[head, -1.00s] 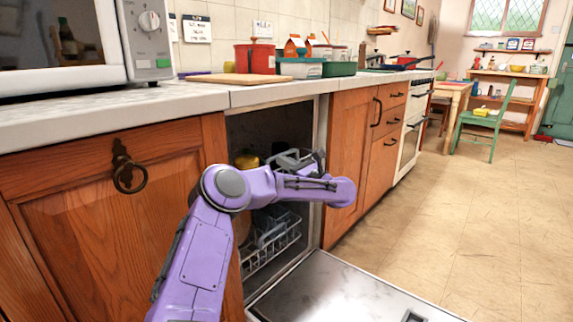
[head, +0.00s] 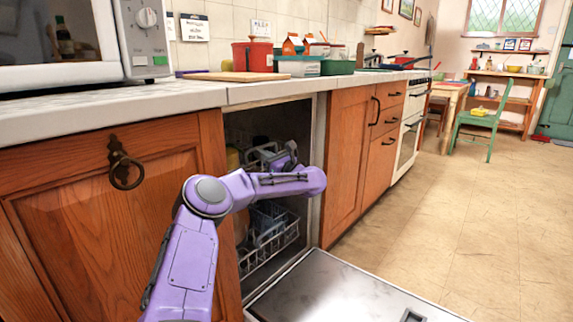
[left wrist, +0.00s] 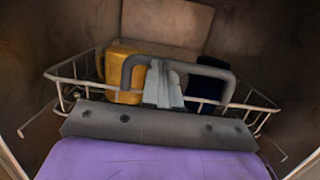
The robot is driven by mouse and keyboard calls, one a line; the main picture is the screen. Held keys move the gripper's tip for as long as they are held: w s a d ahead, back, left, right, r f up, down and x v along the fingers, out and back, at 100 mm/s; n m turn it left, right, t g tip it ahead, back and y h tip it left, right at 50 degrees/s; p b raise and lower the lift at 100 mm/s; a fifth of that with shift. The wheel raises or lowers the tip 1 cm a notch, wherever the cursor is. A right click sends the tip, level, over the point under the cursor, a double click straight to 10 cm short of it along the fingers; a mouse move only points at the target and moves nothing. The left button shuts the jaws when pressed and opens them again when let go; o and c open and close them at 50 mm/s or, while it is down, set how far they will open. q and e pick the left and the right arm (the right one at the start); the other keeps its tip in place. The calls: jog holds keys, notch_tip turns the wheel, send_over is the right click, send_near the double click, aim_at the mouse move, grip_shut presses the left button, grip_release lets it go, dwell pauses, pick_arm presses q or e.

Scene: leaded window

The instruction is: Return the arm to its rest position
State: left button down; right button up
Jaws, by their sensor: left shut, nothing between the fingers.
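My left arm, purple, reaches from the bottom of the head view into the opening of the dishwasher (head: 318,170). My left gripper (head: 268,156) is grey and sits inside the opening above the wire rack (head: 282,240). In the left wrist view its fingers (left wrist: 163,86) are together with nothing between them. Behind them a yellow mug (left wrist: 116,68) and a dark item (left wrist: 207,84) stand in a white wire basket (left wrist: 72,72). I cannot tell whether the gripper touches the basket. My right gripper is in neither view.
The dishwasher door (head: 335,285) lies open and low in front of the opening. Wooden cupboards (head: 100,215) flank it, and the countertop (head: 190,98) runs above. A microwave (head: 148,40) stands at the left. The tiled floor (head: 460,220) to the right is clear.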

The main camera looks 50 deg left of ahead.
pick_arm(q)
jog(key=p+v, duration=0.1)
jog(key=v, duration=0.9)
jog(key=shift+w+p, duration=0.35)
jog(key=shift+p, duration=0.05)
